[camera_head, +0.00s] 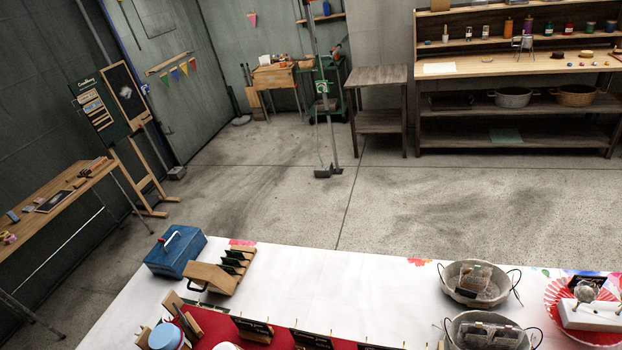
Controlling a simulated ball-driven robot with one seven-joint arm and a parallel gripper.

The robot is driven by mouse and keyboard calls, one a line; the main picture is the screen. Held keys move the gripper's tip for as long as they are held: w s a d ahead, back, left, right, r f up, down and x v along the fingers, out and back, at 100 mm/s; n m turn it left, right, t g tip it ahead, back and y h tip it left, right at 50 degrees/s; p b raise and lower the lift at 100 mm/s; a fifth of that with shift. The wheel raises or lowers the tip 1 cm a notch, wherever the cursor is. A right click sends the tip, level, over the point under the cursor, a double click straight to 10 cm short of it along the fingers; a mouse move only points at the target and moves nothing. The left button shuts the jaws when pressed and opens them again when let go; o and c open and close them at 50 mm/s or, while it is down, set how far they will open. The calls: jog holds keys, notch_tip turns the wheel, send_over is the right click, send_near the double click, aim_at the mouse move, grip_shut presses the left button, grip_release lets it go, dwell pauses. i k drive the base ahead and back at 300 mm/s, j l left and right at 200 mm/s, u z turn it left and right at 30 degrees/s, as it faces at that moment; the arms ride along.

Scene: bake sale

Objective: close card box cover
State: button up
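A wooden box with dark green cards or dividers (236,262) stands on the white-covered table at the lower left. It looks like the card box. A light wooden panel (210,276) slants down on its left side, with a dark handle-like loop at its lower end. The panel appears to be the cover, lying open away from the cards, whose tops are exposed. My gripper is not in view.
A blue metal box with a handle (175,251) stands close behind the card box, to the left. Small signs (253,329) and a blue-lidded container (164,337) are in front. Two metal baskets (480,283) (488,330) stand right. The middle tablecloth (345,285) is clear.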

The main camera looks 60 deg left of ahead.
aim_at(209, 277)
jog(key=u, duration=0.45)
jog(key=k+u, duration=0.15)
jog(key=u, duration=0.35)
jog(key=k+u, duration=0.1)
jog(key=u, duration=0.8)
jog(key=k+u, duration=0.15)
jog(key=u, duration=0.35)
